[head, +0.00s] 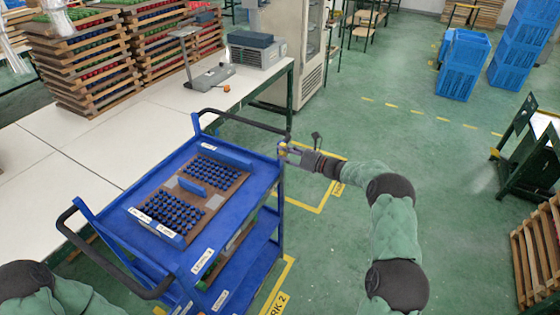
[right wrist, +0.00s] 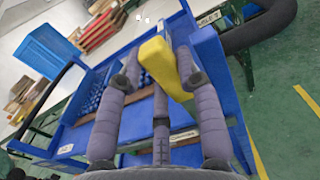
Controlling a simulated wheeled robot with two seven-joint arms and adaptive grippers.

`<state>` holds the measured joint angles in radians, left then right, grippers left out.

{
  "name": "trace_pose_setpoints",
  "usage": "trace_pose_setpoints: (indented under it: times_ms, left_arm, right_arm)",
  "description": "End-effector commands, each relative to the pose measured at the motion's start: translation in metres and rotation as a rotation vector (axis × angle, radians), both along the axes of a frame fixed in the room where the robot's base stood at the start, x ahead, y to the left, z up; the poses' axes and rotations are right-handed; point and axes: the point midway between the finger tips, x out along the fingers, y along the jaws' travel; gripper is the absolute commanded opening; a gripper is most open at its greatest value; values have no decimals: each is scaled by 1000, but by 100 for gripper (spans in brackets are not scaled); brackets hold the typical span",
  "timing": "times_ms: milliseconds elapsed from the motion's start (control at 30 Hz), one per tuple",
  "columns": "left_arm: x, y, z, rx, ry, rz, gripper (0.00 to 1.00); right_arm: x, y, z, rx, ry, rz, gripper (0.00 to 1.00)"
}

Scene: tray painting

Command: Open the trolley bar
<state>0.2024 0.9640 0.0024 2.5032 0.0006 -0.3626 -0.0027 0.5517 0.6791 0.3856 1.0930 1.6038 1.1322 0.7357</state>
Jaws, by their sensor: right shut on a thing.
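The blue trolley (head: 262,185) stands at the white bench, with a black handle at each end. A small yellow bar (head: 284,147) is at its right far corner; in the right wrist view it is a yellow piece (right wrist: 157,62) with a bent end, close to the blue frame. My right gripper (head: 291,152) is shut on this yellow bar, which lies between its two grey fingers (right wrist: 160,80) in the right wrist view. The fingers hide part of it. My left arm shows only at the lower left; its gripper is out of the head view.
The trolley's top carries a brown tray (head: 211,203) with several rows of dark blue pieces. The white bench (head: 150,120) runs along the left, with stacked wooden trays and a grey device (head: 210,78). Blue crates (head: 463,65) stand far right. Green floor is free right of the trolley.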

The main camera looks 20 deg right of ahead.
Motion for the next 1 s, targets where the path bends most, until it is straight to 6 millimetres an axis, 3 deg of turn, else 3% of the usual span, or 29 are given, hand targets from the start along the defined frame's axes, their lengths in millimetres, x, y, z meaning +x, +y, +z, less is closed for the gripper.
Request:
trace_pose_setpoints:
  times_ms: [467,500,567,1000]
  left_arm:
    - [0,0,-1,0,0,0,40]
    - [0,0,-1,0,0,0,40]
    - [0,0,-1,0,0,0,40]
    - [0,0,-1,0,0,0,40]
  right_arm:
    - [4,-5,1,1,-1,-4,0]
    - [4,-5,1,1,-1,-5,43]
    - [4,-6,1,-1,-1,-5,60]
    - [-1,-7,0,1,1,-2,60]
